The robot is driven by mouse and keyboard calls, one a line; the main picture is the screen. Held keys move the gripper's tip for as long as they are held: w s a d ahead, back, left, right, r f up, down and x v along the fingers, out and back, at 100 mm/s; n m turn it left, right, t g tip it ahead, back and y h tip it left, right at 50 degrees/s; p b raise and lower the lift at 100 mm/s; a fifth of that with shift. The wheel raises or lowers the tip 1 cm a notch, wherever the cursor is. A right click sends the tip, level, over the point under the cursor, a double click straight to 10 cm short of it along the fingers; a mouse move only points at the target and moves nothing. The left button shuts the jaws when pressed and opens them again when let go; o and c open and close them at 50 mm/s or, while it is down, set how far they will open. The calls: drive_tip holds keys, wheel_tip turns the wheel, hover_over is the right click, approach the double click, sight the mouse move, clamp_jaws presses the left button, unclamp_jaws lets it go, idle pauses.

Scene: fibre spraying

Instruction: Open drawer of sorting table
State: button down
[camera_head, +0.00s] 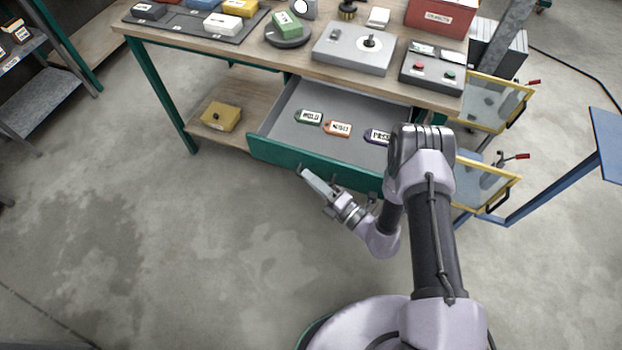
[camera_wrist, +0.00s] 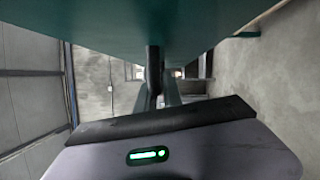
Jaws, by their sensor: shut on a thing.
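The sorting table (camera_head: 150,30) has a wooden top and green legs. Its drawer (camera_head: 268,149) with a green front is pulled out, its grey inside showing. In the drawer lie a green tag (camera_head: 308,117), an orange tag (camera_head: 338,128) and a purple tag (camera_head: 377,136), partly hidden by my arm. My gripper (camera_head: 305,172) is at the drawer front, shut on the drawer handle (camera_wrist: 153,70). In the wrist view the dark handle runs between my fingers below the green drawer front (camera_wrist: 150,25).
The tabletop holds a grey box with a knob (camera_head: 350,50), a control box with buttons (camera_head: 432,70) and several coloured blocks. A yellow box (camera_head: 221,116) sits on the lower shelf. Yellow-framed panels (camera_head: 490,105) and a blue frame (camera_head: 560,180) stand right.

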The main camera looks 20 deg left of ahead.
drive_tip(key=shift+w, duration=0.1)
drive_tip(key=c, duration=1.5)
unclamp_jaws()
drive_tip(key=p+v, duration=0.3)
drive_tip(key=v, duration=1.4)
drive_tip(key=shift+d, duration=0.25)
